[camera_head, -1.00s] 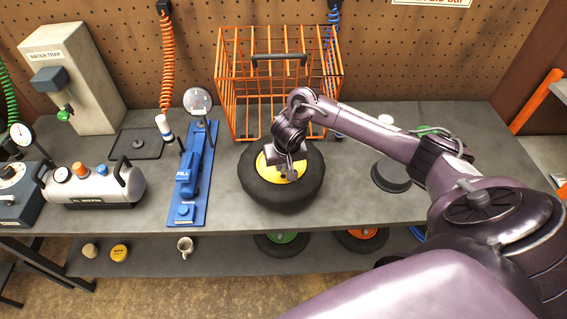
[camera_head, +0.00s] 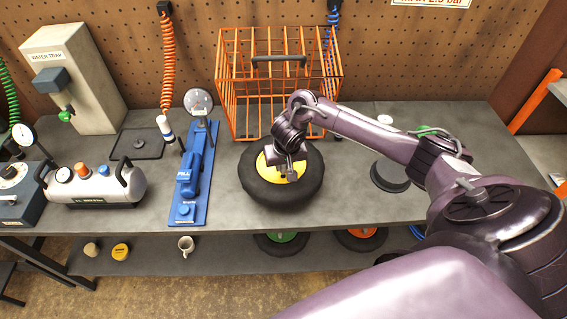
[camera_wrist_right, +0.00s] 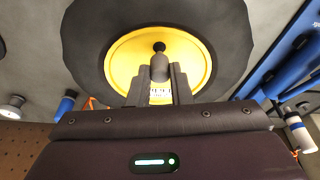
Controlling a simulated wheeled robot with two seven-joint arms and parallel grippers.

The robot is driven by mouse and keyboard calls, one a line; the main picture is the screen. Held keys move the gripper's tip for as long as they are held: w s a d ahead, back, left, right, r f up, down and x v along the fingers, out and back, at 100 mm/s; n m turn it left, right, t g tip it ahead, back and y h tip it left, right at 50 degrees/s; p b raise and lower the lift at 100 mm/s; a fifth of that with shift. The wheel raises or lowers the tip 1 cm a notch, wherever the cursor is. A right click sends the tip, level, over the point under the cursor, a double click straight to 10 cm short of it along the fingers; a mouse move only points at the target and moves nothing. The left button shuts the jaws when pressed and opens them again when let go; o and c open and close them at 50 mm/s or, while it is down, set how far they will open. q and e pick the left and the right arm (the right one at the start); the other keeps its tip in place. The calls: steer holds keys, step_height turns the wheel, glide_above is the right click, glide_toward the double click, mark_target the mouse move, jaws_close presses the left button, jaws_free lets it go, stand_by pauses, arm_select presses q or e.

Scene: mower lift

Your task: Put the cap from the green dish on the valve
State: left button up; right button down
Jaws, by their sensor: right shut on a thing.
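A black tyre (camera_head: 262,197) with a yellow hub (camera_head: 265,163) lies flat on the bench. My right gripper (camera_head: 291,172) is over the hub. In the right wrist view my right gripper (camera_wrist_right: 159,82) is shut on a small dark grey cylinder, the cap (camera_wrist_right: 159,68). Just beyond the cap, in line with it, a short black stub, the valve (camera_wrist_right: 158,47), shows on the yellow hub. I cannot tell whether cap and valve touch. A green rim, perhaps the green dish (camera_head: 427,130), shows behind my right arm, mostly hidden. My left gripper is not in view.
An orange wire cage (camera_head: 228,95) stands behind the tyre. A blue fill stand (camera_head: 187,200) and a grey tank (camera_head: 95,187) stand to the left. A dark round dish (camera_head: 389,178) lies to the right. The bench front beside the tyre is clear.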

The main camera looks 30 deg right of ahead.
steer(key=shift+f, duration=1.2)
stand_by(0.6)
steer(key=c, duration=0.9)
jaws_free()
steer(key=shift+r+p, duration=1.45)
steer(key=shift+r, duration=2.3)
